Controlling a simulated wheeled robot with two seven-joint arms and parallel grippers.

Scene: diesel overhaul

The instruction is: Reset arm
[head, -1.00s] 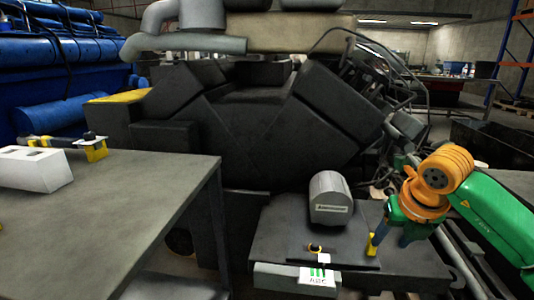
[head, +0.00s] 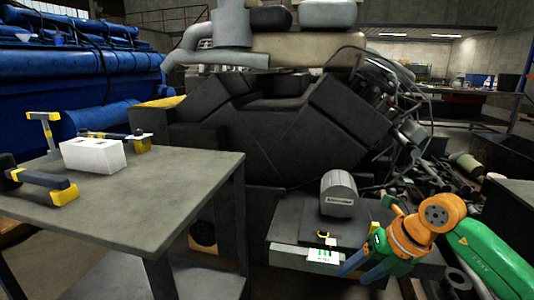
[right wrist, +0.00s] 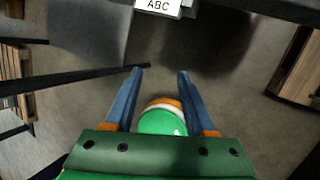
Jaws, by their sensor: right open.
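My right arm comes in from the right of the head view, green with orange joints. Its gripper (head: 357,270) has blue fingers pointing down and left, near the front edge of the dark workbench (head: 290,217). In the right wrist view the two fingers of this gripper (right wrist: 160,72) stand apart with bare floor between their tips. It holds nothing. My left gripper is in neither view.
A grey cylinder (head: 338,194) and a small yellow-black item (head: 323,234) sit on the workbench. An ABC label (head: 323,256) is on its front. A grey table (head: 130,205) at left bears a white block (head: 93,155) and yellow-black tools. A large dark engine (head: 270,135) stands behind.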

